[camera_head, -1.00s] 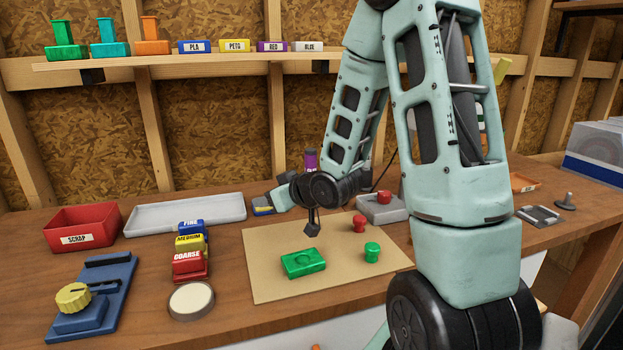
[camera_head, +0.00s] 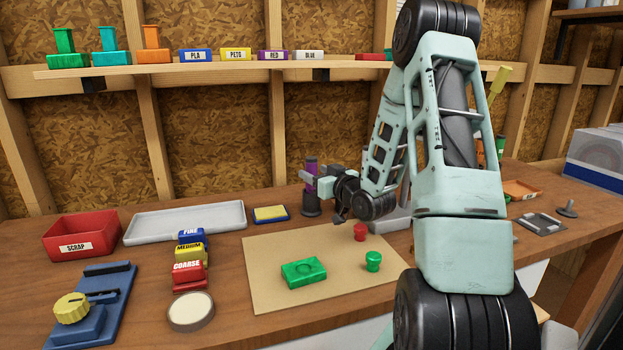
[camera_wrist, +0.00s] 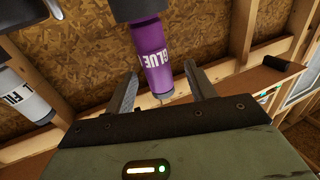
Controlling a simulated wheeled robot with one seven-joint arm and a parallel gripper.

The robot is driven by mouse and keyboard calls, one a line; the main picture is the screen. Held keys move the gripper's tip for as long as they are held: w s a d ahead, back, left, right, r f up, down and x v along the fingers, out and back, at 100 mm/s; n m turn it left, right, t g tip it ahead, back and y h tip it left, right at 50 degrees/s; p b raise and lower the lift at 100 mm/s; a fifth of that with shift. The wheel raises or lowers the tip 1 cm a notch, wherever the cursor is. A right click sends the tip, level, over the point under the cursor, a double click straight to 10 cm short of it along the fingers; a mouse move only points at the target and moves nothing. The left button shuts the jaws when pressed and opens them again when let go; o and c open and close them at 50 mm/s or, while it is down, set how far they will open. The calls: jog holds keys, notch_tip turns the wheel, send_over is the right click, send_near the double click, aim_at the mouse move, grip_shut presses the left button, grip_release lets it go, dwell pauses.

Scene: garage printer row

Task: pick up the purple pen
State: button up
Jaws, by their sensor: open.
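The purple pen (camera_head: 311,164) stands upright in a dark grey holder (camera_head: 311,206) at the back of the bench. In the wrist view my gripper (camera_wrist: 162,72) is open, with one finger on each side of the pen and visible gaps between. My gripper hides part of the pen in the head view.
A tan mat (camera_head: 270,262) holds a green block (camera_head: 303,272), a green knob (camera_head: 372,261) and a red knob (camera_head: 360,232). A yellow-and-blue pad (camera_head: 270,213) lies left of the holder. A grey tray (camera_head: 190,218) and red scrap bin (camera_head: 82,236) stand further left.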

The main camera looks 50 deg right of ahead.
aim_at(307, 167)
jog(key=p+x, duration=0.1)
jog(key=x, duration=0.4)
jog(key=shift+d+r+p, duration=0.1)
jog(key=shift+d+p, duration=0.05)
jog(key=shift+p, duration=0.15)
jog(key=shift+c, duration=0.3)
grip_shut()
